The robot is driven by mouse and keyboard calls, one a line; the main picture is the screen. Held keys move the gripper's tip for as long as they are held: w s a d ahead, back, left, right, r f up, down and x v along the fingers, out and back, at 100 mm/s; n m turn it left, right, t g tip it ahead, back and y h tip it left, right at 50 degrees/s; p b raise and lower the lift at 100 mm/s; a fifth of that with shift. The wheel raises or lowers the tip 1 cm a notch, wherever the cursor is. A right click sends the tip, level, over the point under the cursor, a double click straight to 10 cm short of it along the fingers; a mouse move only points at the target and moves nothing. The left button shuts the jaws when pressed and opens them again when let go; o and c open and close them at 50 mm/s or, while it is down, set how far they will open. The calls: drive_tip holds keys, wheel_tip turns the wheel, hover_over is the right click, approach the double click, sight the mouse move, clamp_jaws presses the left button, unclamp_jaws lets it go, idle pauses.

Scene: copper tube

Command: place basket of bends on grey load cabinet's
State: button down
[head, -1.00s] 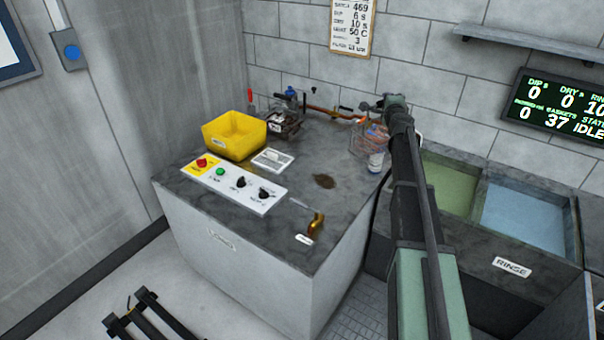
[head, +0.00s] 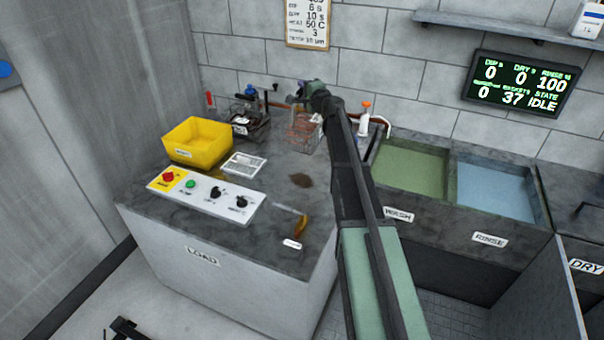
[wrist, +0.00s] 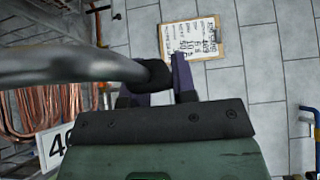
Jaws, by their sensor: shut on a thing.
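The wire basket of copper bends (head: 303,133) hangs from my gripper (head: 300,98) over the back of the grey load cabinet (head: 230,270). Whether its base touches the top cannot be told. In the wrist view my gripper (wrist: 163,80) is shut on the basket's thick grey handle (wrist: 75,65). Copper bends (wrist: 45,108) and a white number tag (wrist: 52,148), partly cut off, show below the handle. The cabinet has a dark stone-like top and a LOAD label.
A yellow bin (head: 198,143), another wire basket (head: 248,120), a white card (head: 243,164) and a control panel (head: 205,194) occupy the top's left side. A brass piece (head: 301,226) lies near the front. A white bottle (head: 363,120) and the wash tank (head: 410,168) are right.

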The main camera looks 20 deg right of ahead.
wheel_tip(320, 180, down, 20)
drive_tip(key=b, duration=2)
drive_tip(key=shift+w+f, duration=0.1)
drive_tip(key=shift+f, duration=0.15)
drive_tip(key=shift+r, duration=0.3)
drive_tip(key=shift+f, duration=0.2)
drive_tip(key=c, duration=0.9)
unclamp_jaws()
drive_tip(key=shift+r, duration=0.25)
drive_tip(key=s, duration=0.8)
drive_tip(key=s+d, duration=0.1)
drive_tip(key=s, duration=0.3)
